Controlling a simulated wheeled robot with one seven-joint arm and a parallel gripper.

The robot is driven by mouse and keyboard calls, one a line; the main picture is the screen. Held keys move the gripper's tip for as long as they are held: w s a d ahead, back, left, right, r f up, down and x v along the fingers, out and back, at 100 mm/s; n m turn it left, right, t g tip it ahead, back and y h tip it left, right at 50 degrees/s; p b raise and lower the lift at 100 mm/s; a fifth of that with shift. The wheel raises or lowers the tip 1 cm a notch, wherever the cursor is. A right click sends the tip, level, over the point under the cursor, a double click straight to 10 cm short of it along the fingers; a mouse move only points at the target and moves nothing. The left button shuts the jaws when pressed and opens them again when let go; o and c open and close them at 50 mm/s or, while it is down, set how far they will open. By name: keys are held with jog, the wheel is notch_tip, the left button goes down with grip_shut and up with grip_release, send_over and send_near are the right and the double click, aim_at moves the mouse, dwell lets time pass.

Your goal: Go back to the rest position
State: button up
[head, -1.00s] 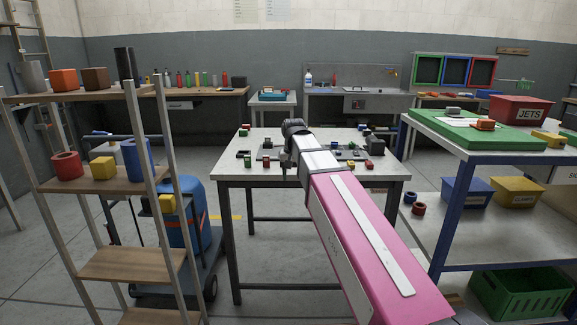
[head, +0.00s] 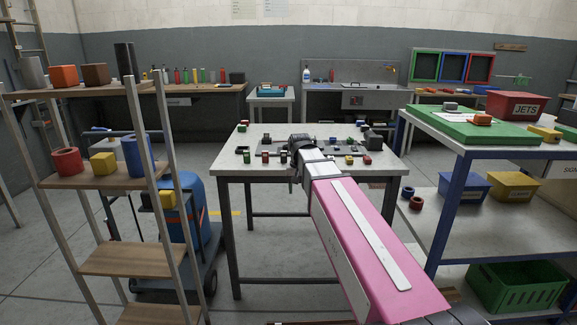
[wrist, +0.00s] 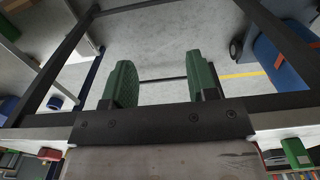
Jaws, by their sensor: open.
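My gripper shows in the wrist view (wrist: 155,85) with two green fingers spread apart and nothing between them. Floor and dark table legs show beyond the fingers. In the head view my pink arm reaches forward, and its wrist end (head: 302,150) is at the near edge of the white table (head: 225,162). The fingers are hidden in the head view.
Small coloured fittings, among them a green one (head: 247,156) and a dark block (head: 373,139), lie on the table. A wooden-shelved rack (head: 130,259) stands left, with a blue tank (head: 196,215) behind. A blue-legged bench (head: 437,216) stands right.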

jog(key=s+d+f, duration=0.6)
jog(key=s+f, duration=0.1)
jog(key=f, duration=0.4)
jog(key=s+d+f, duration=0.5)
jog(key=s+f, duration=0.2)
jog(key=f, duration=0.5)
jog(key=shift+s+d, duration=0.4)
